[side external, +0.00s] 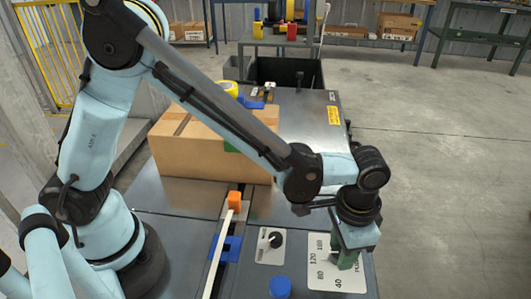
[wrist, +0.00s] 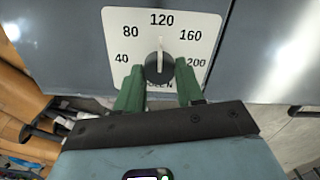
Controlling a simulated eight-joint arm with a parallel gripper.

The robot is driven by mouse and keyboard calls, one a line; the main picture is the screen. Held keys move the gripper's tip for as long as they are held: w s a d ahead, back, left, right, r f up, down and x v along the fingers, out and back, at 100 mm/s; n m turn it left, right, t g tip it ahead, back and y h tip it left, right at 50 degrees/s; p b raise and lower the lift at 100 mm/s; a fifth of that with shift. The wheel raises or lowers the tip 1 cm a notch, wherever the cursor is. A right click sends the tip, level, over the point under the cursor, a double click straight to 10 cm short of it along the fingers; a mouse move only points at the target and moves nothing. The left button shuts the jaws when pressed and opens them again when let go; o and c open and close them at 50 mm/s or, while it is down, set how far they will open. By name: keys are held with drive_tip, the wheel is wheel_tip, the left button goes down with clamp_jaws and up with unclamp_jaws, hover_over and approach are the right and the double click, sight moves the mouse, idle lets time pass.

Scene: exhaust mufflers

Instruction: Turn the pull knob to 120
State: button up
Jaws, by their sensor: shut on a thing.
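The pull knob (wrist: 159,68) is a round dark knob with a white pointer line on a white dial plate (wrist: 205,27). The plate is marked 40, 80, 120, 160 and 200. In the wrist view the pointer line stands nearly straight up, at the 120 mark. My gripper (wrist: 160,72) has its green fingers on either side of the knob and is shut on it. The fingers and wrist cover the lower lettering. In the side view my gripper (side external: 346,258) points down at the dial plate (side external: 322,281), and the knob is hidden there.
A smaller white plate with a black knob (side external: 276,240) lies left of the dial. A blue cap (side external: 280,287) stands near the front. Open floor lies to the right.

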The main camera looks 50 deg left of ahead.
idle(0.5)
drive_tip(key=o, duration=1)
drive_tip(key=shift+o, duration=0.2)
wheel_tip(320, 180, up, 12)
drive_tip(key=shift+f, duration=6)
drive_tip(key=shift+r, duration=0.1)
